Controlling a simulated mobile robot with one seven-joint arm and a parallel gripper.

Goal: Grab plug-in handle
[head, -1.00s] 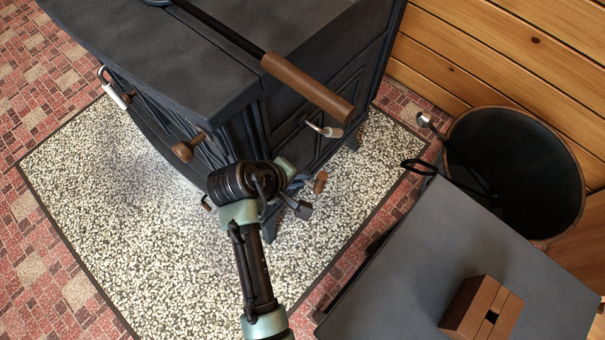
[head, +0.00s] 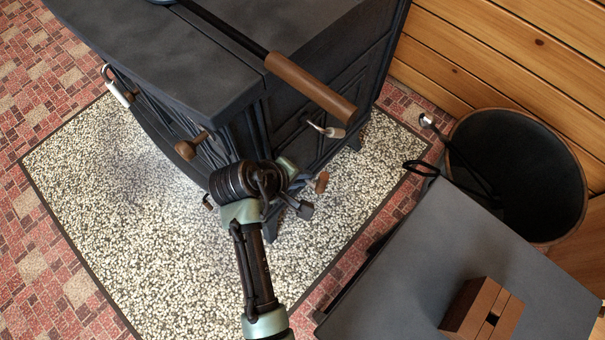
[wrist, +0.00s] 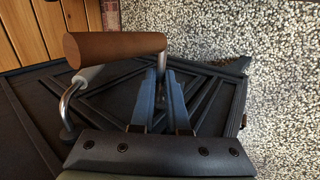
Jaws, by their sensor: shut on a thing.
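The plug-in handle, a brown wooden cylinder (wrist: 115,46) with a thin metal stem, lies across the upper left of the wrist view. My gripper (wrist: 163,84) is shut on this handle, with its fingertips at the metal stem below the grip's right end. In the head view, the brown end of the handle (head: 322,182) shows just right of my wrist, low beside the black stove (head: 335,150). My fingers are mostly hidden there. The far end of the stem is hidden by my fingers, so I cannot tell whether it sits in a socket.
A metal latch with a pale grip (wrist: 90,75) is close left of my fingers. A long wooden-handled tool (head: 310,87) overhangs the stove top. A dark bucket (head: 555,170) and a grey surface with a wooden block (head: 482,308) stand right. The speckled hearth pad (head: 175,270) is open.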

